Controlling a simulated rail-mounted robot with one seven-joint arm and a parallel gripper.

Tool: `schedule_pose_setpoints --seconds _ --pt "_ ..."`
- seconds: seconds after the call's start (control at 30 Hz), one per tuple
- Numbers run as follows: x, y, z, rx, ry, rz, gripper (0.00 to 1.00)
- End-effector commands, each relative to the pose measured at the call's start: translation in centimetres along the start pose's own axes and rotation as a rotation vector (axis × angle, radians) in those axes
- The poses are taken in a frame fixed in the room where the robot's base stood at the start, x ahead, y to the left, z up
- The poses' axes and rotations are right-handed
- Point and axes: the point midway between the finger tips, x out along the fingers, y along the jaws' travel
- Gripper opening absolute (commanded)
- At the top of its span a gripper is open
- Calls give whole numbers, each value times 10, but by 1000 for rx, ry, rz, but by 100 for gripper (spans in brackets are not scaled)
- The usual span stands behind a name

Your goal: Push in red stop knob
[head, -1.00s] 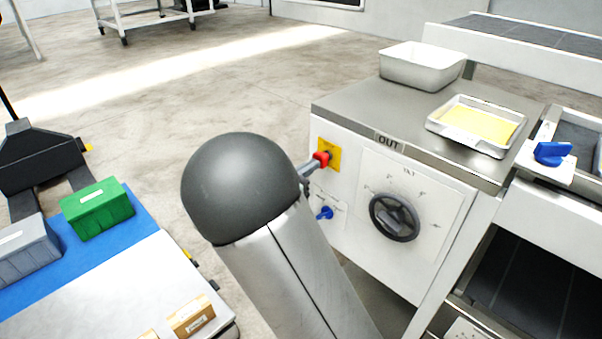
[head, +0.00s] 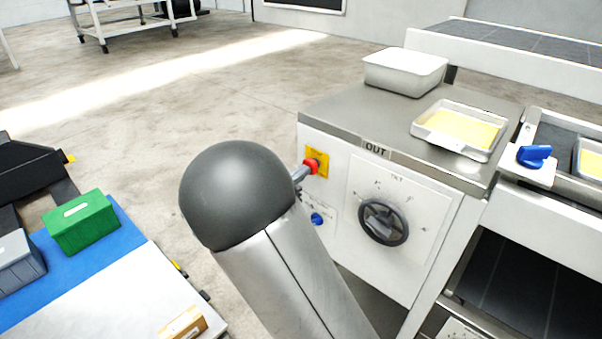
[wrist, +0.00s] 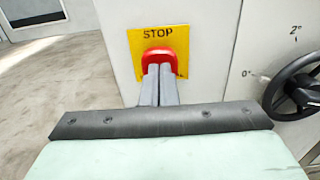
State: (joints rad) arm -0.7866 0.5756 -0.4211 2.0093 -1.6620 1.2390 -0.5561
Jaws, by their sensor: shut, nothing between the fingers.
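The red stop knob (head: 311,166) sits on a yellow plate (head: 322,158) on the white front panel of the sheeter. In the wrist view the red knob (wrist: 166,58) shows under the word STOP on the yellow plate (wrist: 133,42). My gripper (wrist: 159,70) is shut and empty. Its two grey fingertips lie side by side over the lower middle of the knob and look in contact with it, though the exact depth is hard to tell. In the head view my gripper (head: 302,173) reaches the knob from the left, partly hidden by my arm.
A black handwheel (head: 383,222) is on the panel right of the knob, and a blue knob (head: 317,218) is below it. A tray of yellow dough (head: 459,129) and a white bin (head: 404,72) stand on top. A green box (head: 80,222) is at left.

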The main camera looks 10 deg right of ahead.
Motion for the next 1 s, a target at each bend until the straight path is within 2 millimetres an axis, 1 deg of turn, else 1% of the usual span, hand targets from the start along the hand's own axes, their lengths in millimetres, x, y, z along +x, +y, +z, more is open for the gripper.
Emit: schedule_pose_setpoints --seconds 0.03,0.17,0.27,0.5,0.6,0.7,0.83,1.0 --pt "7 -2 6 5 -10 -9 0" --pt "-9 -3 8 4 -9 -9 0" --pt "-29 -4 8 3 -8 -9 0" --pt "-89 -3 4 3 -6 -7 0" --pt "-109 -3 3 2 -6 -8 0" --pt "-124 -3 3 2 -6 -8 0" --pt "-135 -3 2 2 -6 -9 0" --pt "-139 -3 2 2 -6 -11 0"
